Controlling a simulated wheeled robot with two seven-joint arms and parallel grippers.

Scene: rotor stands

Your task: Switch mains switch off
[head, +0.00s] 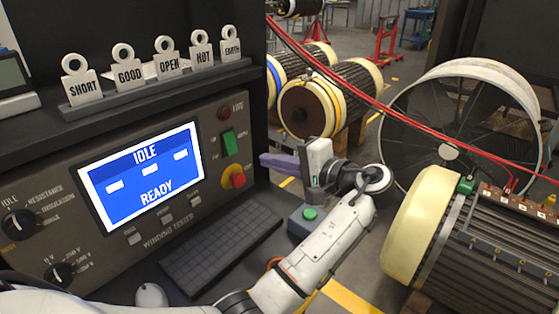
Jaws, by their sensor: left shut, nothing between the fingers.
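The mains switch (228,142) appears to be the green rocker on the upper right of the winding tester panel (150,232); the small lettering beside it is too small to read surely. Which way the rocker is pressed I cannot tell. My left gripper (264,160) is shut and empty, its purple fingers pointing left towards the panel. The fingertips are to the right of the switch and slightly lower, apart from it in the picture. The tester screen (140,175) reads IDLE and READY. My right gripper is out of view.
A red emergency stop knob (238,180) sits just below the switch, and a red lamp (224,112) above it. A green-button box (308,216) stands below my gripper. A keyboard (222,248) lies in front. Labelled tags (130,74) line the shelf; rotors (330,100) stand beyond.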

